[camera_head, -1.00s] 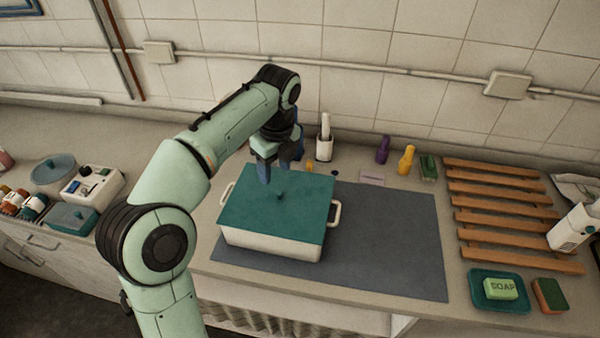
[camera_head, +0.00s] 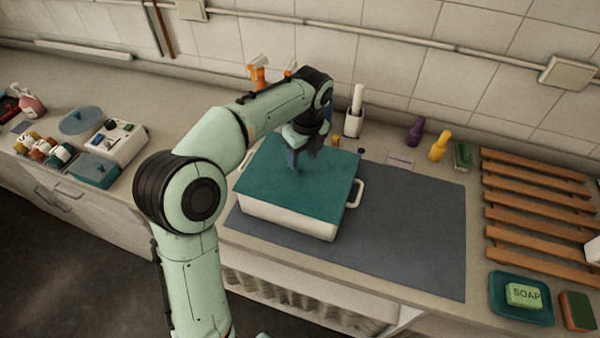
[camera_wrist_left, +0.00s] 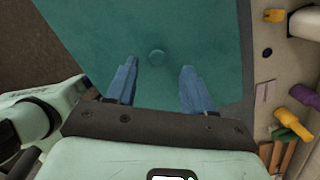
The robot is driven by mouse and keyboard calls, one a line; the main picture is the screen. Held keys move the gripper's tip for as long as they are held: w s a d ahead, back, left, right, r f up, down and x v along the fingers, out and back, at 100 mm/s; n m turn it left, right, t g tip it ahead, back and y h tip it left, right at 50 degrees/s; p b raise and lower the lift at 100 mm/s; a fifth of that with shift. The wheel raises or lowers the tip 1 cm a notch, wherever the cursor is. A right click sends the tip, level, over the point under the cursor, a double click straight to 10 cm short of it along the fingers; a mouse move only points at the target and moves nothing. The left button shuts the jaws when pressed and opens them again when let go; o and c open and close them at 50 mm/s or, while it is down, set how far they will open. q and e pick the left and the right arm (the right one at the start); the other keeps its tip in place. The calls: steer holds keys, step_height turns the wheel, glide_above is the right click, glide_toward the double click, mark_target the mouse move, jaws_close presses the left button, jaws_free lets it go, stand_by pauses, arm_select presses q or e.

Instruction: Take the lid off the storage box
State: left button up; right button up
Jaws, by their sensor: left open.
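The storage box (camera_head: 290,217) is white with light side handles and stands on the dark grey mat (camera_head: 410,225). My left gripper (camera_head: 295,160) is over the lid, pointing down, and hides the knob in the head view. My right gripper is not in view.
Right of the mat are a wooden slatted rack (camera_head: 540,205), a soap dish (camera_head: 522,298) and a sponge (camera_head: 577,311). Behind it stand a white holder (camera_head: 353,122), a purple bottle (camera_head: 415,132) and a yellow bottle (camera_head: 439,146). The mat's right half is clear.

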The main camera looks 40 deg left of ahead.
mark_target(300, 165)
arm_select(q)
steer(key=f, duration=0.3)
steer(key=shift+s+a+f, duration=0.15)
steer(key=shift+a+f, duration=0.1)
steer(key=shift+a, duration=0.1)
steer(key=shift+c, duration=0.3)
jaws_close()
steer(key=shift+r, duration=0.15)
